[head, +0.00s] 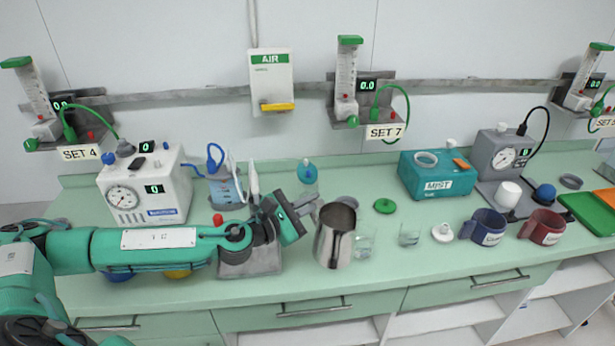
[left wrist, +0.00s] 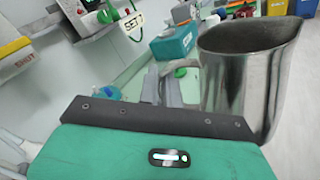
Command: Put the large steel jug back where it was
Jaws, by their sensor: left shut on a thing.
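The large steel jug (head: 335,240) is upright over the front part of the green counter, near its middle. It also fills the right side of the left wrist view (left wrist: 242,85). My left gripper (head: 308,207) reaches in from the left and is shut on the jug's handle side. In the left wrist view its fingers (left wrist: 168,92) lie beside the jug wall. I cannot tell whether the jug's base touches the counter. My right gripper is not in view.
A steel tray (head: 250,264) lies left of the jug, partly under my arm. Clear glasses (head: 364,243) (head: 410,235) stand close right of the jug. Further right are a blue mug (head: 486,226) and a red mug (head: 544,227). A teal MIST box (head: 437,184) stands behind.

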